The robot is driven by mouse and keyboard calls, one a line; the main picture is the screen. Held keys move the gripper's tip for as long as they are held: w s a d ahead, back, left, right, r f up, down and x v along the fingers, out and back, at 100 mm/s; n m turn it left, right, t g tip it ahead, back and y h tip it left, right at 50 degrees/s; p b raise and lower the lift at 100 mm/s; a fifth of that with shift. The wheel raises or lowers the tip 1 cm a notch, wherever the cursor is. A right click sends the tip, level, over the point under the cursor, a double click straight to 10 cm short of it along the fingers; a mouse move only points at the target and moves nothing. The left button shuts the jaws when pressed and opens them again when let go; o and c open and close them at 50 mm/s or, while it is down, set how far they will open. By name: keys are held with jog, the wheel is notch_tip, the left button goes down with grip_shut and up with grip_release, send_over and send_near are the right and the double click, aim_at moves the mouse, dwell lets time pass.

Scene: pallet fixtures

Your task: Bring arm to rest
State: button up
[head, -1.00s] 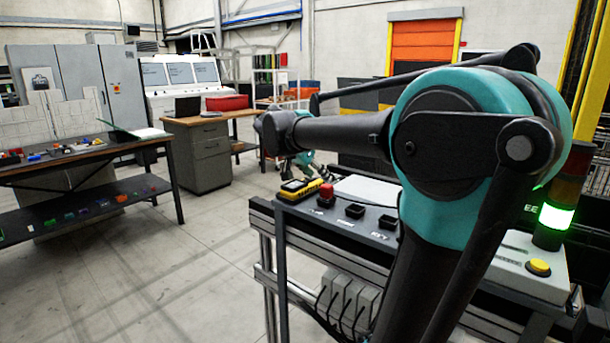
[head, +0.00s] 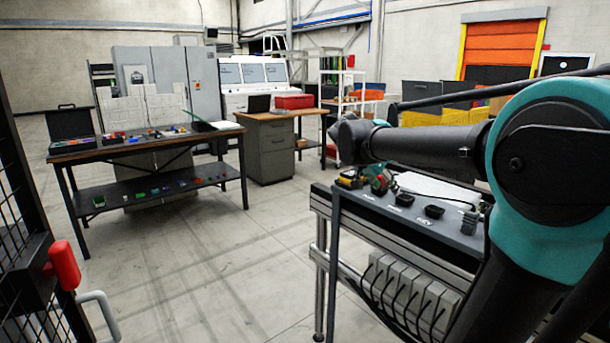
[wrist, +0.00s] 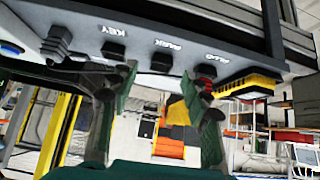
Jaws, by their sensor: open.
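My teal and black arm (head: 550,165) stretches leftward in the head view over a grey control panel (head: 455,228). My gripper (wrist: 158,88) is open in the wrist view, with nothing between its green and dark fingers. The panel (wrist: 215,40) runs across the top of that view, seen upside down, close to the fingertips. I cannot tell whether they touch it. In the head view, my gripper is mostly hidden behind the forearm; some teal shows beside the panel's far end.
A yellow and black device (wrist: 248,85) sits at the panel's end. A workbench (head: 150,147) with small parts stands left, and a grey desk (head: 265,150) behind. A mesh fence with a red handle (head: 65,265) is at near left. The floor between is clear.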

jog(key=s+a+f+n+y, duration=0.2)
jog(key=s+f+n, duration=0.3)
jog(key=s+f, duration=0.6)
jog(key=s+a+f+n+g+y, duration=0.1)
jog(key=s+f+n+y, duration=0.3)
jog(key=s+f, duration=0.8)
notch_tip(320, 180, down, 6)
jog(key=shift+s+a+r+n+y, duration=0.15)
jog(key=shift+s+a+n+y, duration=0.1)
jog(key=shift+a+n+y, duration=0.25)
